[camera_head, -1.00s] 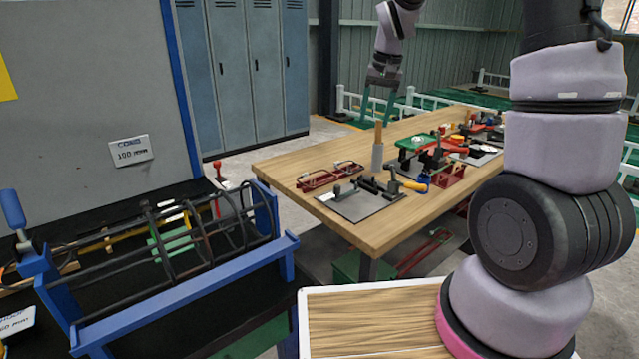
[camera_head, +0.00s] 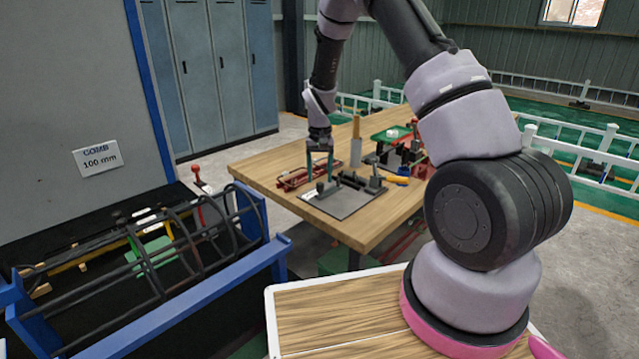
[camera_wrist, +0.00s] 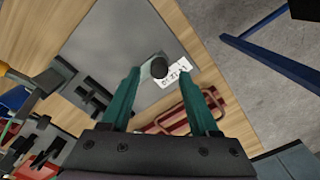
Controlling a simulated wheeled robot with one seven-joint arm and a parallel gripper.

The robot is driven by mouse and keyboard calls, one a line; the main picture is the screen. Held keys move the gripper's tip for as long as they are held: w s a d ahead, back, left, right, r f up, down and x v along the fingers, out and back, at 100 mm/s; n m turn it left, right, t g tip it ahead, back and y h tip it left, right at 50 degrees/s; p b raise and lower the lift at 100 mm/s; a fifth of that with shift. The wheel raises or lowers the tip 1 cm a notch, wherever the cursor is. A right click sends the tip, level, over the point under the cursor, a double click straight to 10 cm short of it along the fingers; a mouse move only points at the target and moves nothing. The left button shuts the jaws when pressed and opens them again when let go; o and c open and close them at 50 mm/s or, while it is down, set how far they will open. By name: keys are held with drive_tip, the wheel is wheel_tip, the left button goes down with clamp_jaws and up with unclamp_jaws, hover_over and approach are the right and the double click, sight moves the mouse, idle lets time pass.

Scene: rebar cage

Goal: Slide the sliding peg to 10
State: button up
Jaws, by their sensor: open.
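The sliding peg (camera_wrist: 158,67) is a dark round-topped post on a grey plate (camera_wrist: 135,30). In the head view, the peg (camera_head: 320,187) stands near the left end of the plate (camera_head: 352,205). A white label (camera_wrist: 176,79) lies beside the peg; its print is too small to read surely. My gripper (camera_wrist: 158,76), with two green fingers, is open and empty. In the wrist view the peg's top appears between the fingertips, with no clear contact. In the head view my gripper (camera_head: 320,172) points down over the plate's left end; the exact height gap is unclear.
Red clamp frames (camera_head: 298,177) lie close to the gripper on the wooden table (camera_head: 385,215). Black blocks (camera_head: 352,181) stand on the plate's far side. A wooden-handled tool (camera_head: 356,150) stands upright behind. A rebar cage (camera_head: 165,250) sits on a blue rack at left.

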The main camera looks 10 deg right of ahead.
sight(320, 183)
drive_tip(key=shift+f, duration=1.5)
clamp_jaws()
drive_tip(key=shift+w+d, duration=0.1)
drive_tip(key=shift+d, duration=0.05)
